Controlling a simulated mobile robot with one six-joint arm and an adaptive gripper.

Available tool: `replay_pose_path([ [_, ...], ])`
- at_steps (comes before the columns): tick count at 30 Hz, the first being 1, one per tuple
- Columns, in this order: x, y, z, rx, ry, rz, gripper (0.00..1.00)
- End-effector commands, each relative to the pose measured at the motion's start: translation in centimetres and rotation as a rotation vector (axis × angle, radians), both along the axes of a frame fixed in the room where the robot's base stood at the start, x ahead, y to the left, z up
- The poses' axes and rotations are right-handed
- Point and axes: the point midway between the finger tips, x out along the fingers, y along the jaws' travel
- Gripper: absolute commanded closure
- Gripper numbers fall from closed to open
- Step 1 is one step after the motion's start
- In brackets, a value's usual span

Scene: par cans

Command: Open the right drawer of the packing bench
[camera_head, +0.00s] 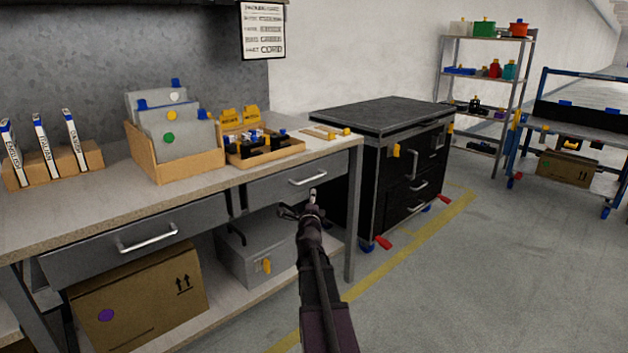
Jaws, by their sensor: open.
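The packing bench (75,207) has two grey drawers under its top. The right drawer (262,190) looks shut, and its silver bar handle (308,177) runs across its front. The left drawer (95,252) also looks shut, with its own silver handle (147,238). My gripper (301,204) is in front of the right drawer, just below and close to its handle in the picture. It is open with nothing seen between its fingers. I cannot tell whether it touches the drawer front.
On the bench stand a file box (185,166), a parts tray (268,155) and binders (45,145). A grey metal case (245,250) and cardboard box (140,300) sit on the lower shelf. A black cabinet (370,190) stands right of the bench. Floor at right front is clear.

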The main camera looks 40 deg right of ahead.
Motion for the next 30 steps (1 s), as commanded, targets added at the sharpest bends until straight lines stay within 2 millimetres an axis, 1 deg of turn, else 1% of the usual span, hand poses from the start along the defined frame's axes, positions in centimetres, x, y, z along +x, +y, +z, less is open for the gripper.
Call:
replay_pose_path([
  [1,0.6,-0.5,0.1,0.0,0.0,0.0,0.43],
  [21,7.3,-7.4,1.5,0.0,0.0,0.0,0.43],
  [25,8.1,-8.2,1.6,0.0,0.0,0.0,0.43],
  [30,8.6,-8.8,1.7,0.0,0.0,0.0,0.43],
])
